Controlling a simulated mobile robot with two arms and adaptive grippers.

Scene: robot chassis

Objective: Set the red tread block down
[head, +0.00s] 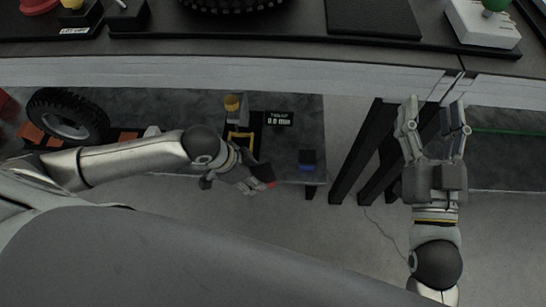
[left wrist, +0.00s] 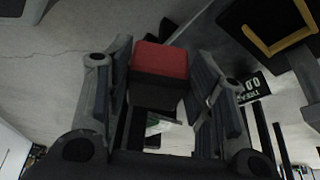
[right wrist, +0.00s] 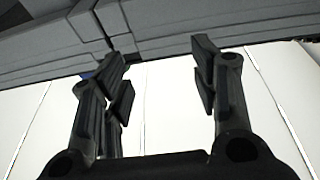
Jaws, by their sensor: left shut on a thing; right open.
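The red tread block (left wrist: 160,60) is a small block with a red face and dark sides. In the left wrist view it sits between the fingers of my left gripper (left wrist: 158,85), which is shut on it. In the head view my left gripper (head: 250,182) hangs in front of the lower bench, and only a small red bit of the block (head: 270,184) shows at its tip. My right gripper (head: 436,115) is open and empty near the front edge of the upper table at the right. In the right wrist view its fingers (right wrist: 168,75) stand wide apart with nothing between them.
Black legs (head: 362,150) stand beside my right arm. The upper table (head: 300,42) spans the back.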

